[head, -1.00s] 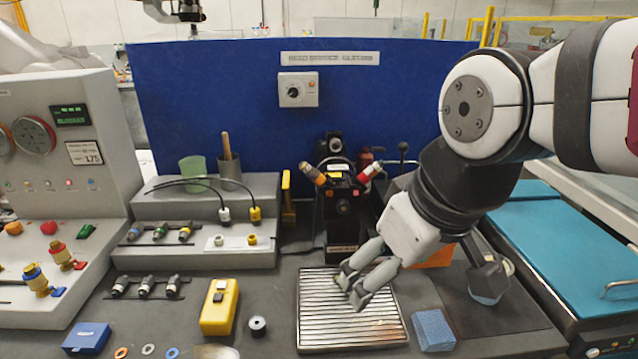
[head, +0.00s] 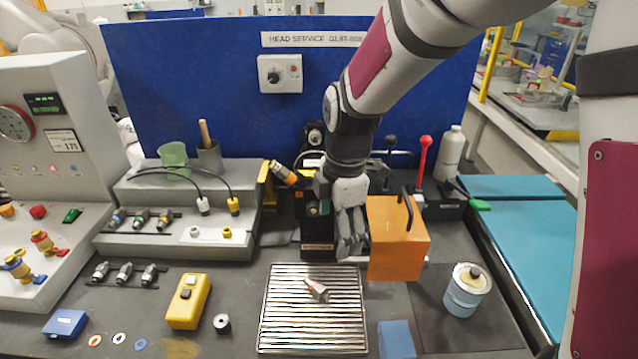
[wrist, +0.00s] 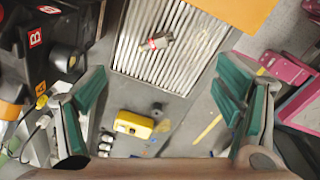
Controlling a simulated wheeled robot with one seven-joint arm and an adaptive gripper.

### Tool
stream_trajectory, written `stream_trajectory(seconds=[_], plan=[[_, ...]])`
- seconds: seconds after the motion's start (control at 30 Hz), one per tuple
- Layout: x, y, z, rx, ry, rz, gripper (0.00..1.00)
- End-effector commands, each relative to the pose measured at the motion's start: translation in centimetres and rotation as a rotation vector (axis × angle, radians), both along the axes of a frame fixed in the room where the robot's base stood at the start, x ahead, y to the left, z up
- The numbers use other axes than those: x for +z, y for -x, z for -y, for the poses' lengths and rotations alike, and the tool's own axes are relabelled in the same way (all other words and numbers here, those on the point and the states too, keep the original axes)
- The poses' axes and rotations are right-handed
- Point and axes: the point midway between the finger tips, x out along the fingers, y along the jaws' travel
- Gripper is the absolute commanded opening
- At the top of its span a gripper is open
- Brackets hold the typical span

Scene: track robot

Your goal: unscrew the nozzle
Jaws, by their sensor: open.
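The black service head (head: 315,228) stands behind the slatted metal grate. An orange-banded nozzle (head: 287,173) sticks out at its upper left; its right side is hidden behind my arm. A small metal nozzle-like piece with a red band (head: 317,290) lies loose on the grate (head: 275,335). The piece also shows in the wrist view (wrist: 156,42). My gripper (head: 352,248) is above the grate's back edge, just right of the head, fingers down. In the wrist view its green-padded fingers (wrist: 160,105) are wide apart with nothing between them.
An orange box (head: 398,245) with a handle stands close right of my gripper. A blue can (head: 466,292) and a blue block (head: 396,340) are at the front right. A red lever (head: 423,155) rises behind.

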Motion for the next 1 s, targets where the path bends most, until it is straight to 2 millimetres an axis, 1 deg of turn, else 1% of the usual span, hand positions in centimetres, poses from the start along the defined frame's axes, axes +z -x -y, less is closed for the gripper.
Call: stream_trajectory(seconds=[0.03,0.1,0.2,0.3,0.47,0.57,1.0], plan=[[-1.1,0.0,-1.0,0.088,0.019,-0.013,0.84],[-2.4,-0.3,-2.0,0.2,0.037,-0.021,0.84],[-3.9,-0.5,-3.0,0.313,0.055,-0.032,0.84],[-4.7,-0.6,-3.5,0.375,0.064,-0.035,0.84],[-5.8,-0.7,-3.7,0.399,0.067,-0.037,0.84],[-7.0,-0.6,-3.6,0.397,0.067,-0.039,0.84],[-14.7,-0.6,-3.6,0.395,0.067,-0.039,0.84]])
